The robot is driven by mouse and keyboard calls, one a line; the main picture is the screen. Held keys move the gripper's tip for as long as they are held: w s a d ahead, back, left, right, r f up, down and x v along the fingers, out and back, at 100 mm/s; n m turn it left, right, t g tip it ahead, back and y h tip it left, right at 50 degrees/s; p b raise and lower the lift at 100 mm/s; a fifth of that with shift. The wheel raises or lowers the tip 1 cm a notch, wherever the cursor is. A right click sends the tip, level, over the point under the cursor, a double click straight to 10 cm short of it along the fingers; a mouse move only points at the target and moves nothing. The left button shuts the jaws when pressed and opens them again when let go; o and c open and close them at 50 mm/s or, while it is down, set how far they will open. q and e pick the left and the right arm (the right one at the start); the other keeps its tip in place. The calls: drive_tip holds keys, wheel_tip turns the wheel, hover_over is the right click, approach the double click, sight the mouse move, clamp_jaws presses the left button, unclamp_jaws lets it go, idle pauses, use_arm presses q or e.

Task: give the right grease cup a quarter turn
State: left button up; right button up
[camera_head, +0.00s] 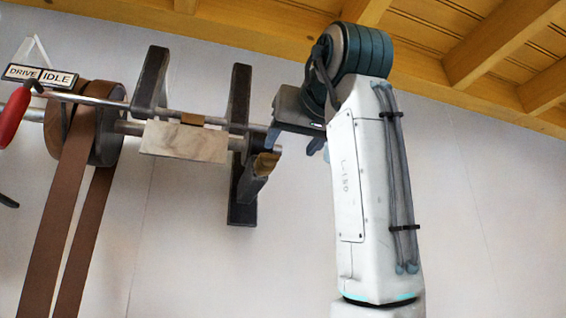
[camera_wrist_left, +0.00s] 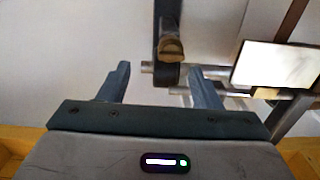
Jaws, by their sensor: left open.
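The right grease cup (camera_head: 265,163) is a small brass cup at the lower end of the dark right-hand bearing hanger (camera_head: 240,95), near the shaft's end. It also shows in the left wrist view (camera_wrist_left: 172,48), with a slot-like dark line across its face. My left gripper (camera_head: 318,148) is just right of the cup in the head view, with a gap between them. In the left wrist view my left gripper's two blue-grey fingers (camera_wrist_left: 160,72) are apart and empty, and the cup appears beyond them, between their lines. My right gripper is not seen.
A pale blank plate (camera_head: 185,142) hangs by the shaft, with a second brass piece (camera_head: 192,119) above it. Brown belts (camera_head: 68,200) run over a pulley at left, near a red handle (camera_head: 14,115) and a DRIVE/IDLE sign (camera_head: 40,75). Wooden beams (camera_head: 350,12) are overhead.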

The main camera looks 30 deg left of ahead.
sight(270, 155)
use_arm(q)
drive_tip(key=p+x, duration=0.2)
drive_tip(key=x, duration=0.1)
drive_tip(key=s+p+x, duration=0.1)
drive_tip(key=p+x, duration=0.1)
drive_tip(key=x, duration=0.1)
drive_tip(key=a+r+p+x, duration=0.1)
drive_tip(key=x, duration=0.2)
drive_tip(key=shift+a+r+p, duration=0.1)
drive_tip(key=shift+a+p, duration=0.15)
drive_tip(key=shift+p, duration=0.15)
drive_tip(key=shift+d, duration=0.1)
drive_tip(key=shift+c, duration=0.9)
drive_tip(key=shift+s, duration=0.1)
drive_tip(key=c, duration=0.8)
